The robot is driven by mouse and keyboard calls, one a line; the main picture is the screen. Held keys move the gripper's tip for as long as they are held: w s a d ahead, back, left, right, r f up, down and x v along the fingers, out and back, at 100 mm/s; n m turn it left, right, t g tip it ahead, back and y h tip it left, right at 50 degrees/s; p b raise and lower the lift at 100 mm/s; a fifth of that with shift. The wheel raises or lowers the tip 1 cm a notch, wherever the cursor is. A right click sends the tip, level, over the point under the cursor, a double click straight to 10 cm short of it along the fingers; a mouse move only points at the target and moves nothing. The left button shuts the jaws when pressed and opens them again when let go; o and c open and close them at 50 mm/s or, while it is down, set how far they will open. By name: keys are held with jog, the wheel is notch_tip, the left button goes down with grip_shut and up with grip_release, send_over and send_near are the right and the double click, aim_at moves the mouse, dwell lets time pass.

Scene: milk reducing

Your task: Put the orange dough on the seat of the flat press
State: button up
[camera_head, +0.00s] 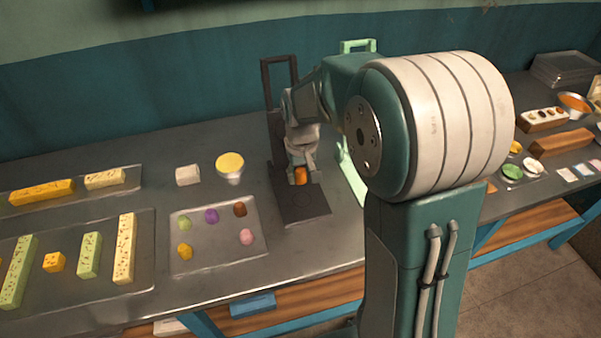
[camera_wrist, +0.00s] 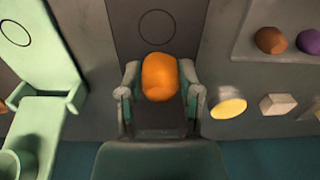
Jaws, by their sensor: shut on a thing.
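The orange dough (camera_head: 301,176) is a small rounded lump held between the fingertips of my gripper (camera_head: 301,166). In the wrist view the dough (camera_wrist: 158,76) sits between the two fingers of the gripper (camera_wrist: 159,82). The dark grey press (camera_head: 304,206) has a flat base and an upright frame at the back. Its base shows in the wrist view with a circle outline (camera_wrist: 157,27) marked on it. The dough is over this base, short of the circle in the wrist view. I cannot tell its exact height above the base.
A light green press (camera_head: 350,172) stands close beside the dark one, partly hidden by my arm. A tray (camera_head: 217,252) with several coloured doughs lies to the left. A cup with yellow content (camera_head: 230,166) and a white block (camera_head: 188,175) stand behind the tray.

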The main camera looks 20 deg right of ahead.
aim_at(302, 199)
jog(key=shift+s+d+f, duration=0.1)
jog(key=shift+d+f, duration=0.1)
jog(key=shift+f, duration=1.55)
jog(key=shift+a+f, duration=0.1)
jog(key=shift+f, duration=1.4)
jog(key=shift+f, duration=0.3)
jog(key=o, duration=1)
jog(key=shift+o, duration=1.1)
jog(key=shift+r, duration=3.5)
